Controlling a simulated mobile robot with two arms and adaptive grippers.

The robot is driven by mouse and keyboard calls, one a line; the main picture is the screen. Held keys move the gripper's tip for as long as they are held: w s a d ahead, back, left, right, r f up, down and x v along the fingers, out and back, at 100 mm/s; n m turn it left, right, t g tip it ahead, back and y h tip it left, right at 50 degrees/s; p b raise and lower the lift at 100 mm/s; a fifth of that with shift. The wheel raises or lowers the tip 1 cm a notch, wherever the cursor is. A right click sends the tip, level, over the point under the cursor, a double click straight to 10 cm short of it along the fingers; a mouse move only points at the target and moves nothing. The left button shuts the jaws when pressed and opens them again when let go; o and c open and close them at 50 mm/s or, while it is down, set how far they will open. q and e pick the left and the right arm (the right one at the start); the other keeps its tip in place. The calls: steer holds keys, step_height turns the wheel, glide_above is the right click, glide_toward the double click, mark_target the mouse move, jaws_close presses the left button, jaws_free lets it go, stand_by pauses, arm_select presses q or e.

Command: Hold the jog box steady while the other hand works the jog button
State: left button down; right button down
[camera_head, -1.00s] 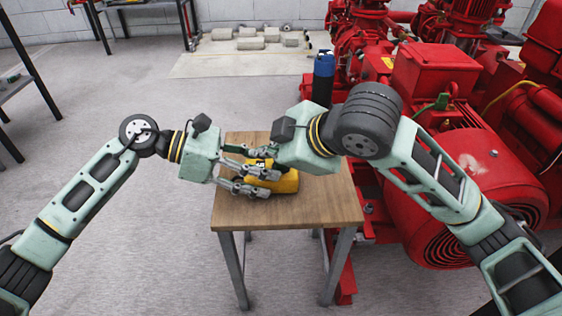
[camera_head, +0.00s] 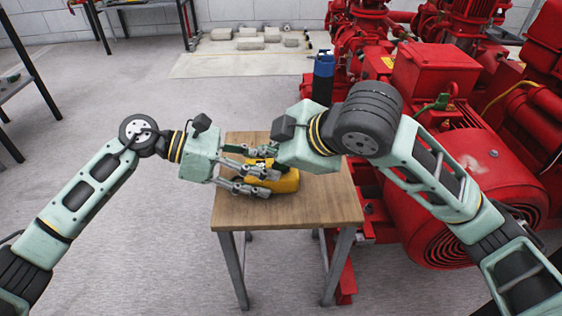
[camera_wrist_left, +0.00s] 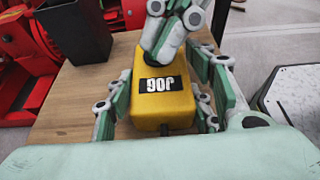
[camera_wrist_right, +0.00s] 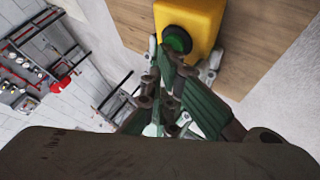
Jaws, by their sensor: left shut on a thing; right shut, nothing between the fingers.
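The yellow jog box (camera_head: 284,183) lies on the wooden table (camera_head: 240,208); its JOG label shows upside down in the left wrist view (camera_wrist_left: 163,106). My left gripper (camera_head: 262,180) is shut on the box, with fingers along both sides of it in the left wrist view (camera_wrist_left: 162,108). In the head view my right arm hides part of the box.
Red pumps and motors (camera_head: 440,75) stand close behind and right of the table. A dark container (camera_wrist_left: 75,32) shows beyond the box.

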steer(key=shift+r, duration=0.85)
steer(key=shift+r, duration=0.1)
step_height(320, 180, up, 5)
steer(key=shift+s+f, duration=0.1)
stand_by(0.4)
arm_select(q)
steer(key=c, duration=0.7)
jaws_free()
steer(key=shift+c, duration=0.2)
